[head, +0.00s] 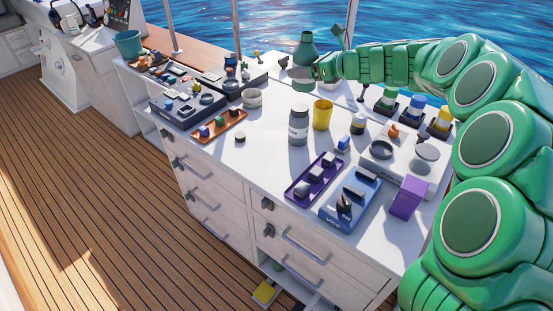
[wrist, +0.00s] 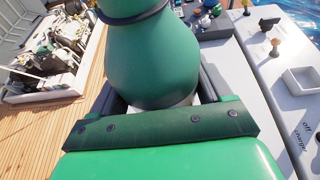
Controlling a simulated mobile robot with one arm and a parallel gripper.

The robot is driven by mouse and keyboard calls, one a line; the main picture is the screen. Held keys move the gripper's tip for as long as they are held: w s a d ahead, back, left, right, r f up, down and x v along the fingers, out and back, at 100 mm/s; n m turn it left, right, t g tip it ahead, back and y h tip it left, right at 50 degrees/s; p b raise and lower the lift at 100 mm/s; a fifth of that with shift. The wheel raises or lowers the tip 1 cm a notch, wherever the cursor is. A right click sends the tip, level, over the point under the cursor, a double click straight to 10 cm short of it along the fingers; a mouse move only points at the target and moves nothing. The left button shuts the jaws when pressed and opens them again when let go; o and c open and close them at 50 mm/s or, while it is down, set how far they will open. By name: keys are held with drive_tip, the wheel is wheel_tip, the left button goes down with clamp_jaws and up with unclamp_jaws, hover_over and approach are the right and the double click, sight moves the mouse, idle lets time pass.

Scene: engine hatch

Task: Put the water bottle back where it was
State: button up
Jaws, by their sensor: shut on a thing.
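A green water bottle (head: 306,46) with a narrow neck is held upright over the far edge of the white counter. My gripper (head: 318,70) is shut around its lower part. In the wrist view the bottle (wrist: 150,50) fills the upper middle, with a dark band near its neck and a pale base. The fingers of my gripper (wrist: 155,100) show on both sides of it. The bottle's underside is hidden, so I cannot tell whether it touches anything below.
The white counter (head: 262,140) holds a grey lidded jar (head: 298,125), a yellow cup (head: 322,114), a pale cup (head: 252,98), a purple tray (head: 300,191), an orange tray (head: 204,139) and a purple box (head: 408,197). Grey holders with bottles stand behind at right. Some bare counter lies left of the jar.

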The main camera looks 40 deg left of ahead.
drive_tip(key=s+d+n+g, duration=0.1)
drive_tip(key=s+d+g, duration=0.15)
drive_tip(key=s, duration=0.45)
drive_tip(key=s+d+n+g+h, duration=0.1)
drive_tip(key=s+d+n, duration=0.1)
drive_tip(key=s+d, duration=0.35)
drive_tip(key=s+d+n+g, duration=0.1)
drive_tip(key=s+d, duration=0.1)
drive_tip(key=s, duration=0.6)
wheel_tip(320, 180, down, 8)
drive_tip(key=w+a+f, duration=0.2)
drive_tip(key=a+f, duration=0.1)
drive_tip(key=w+a+f, duration=0.3)
drive_tip(key=a, duration=0.1)
drive_tip(key=w+a+f, duration=0.3)
drive_tip(key=f, duration=0.1)
drive_tip(key=shift+w+a, duration=0.15)
drive_tip(key=shift+a, duration=0.15)
drive_tip(key=shift+f, duration=1.5)
drive_tip(key=shift+f, duration=0.15)
drive_tip(key=o, duration=1.2)
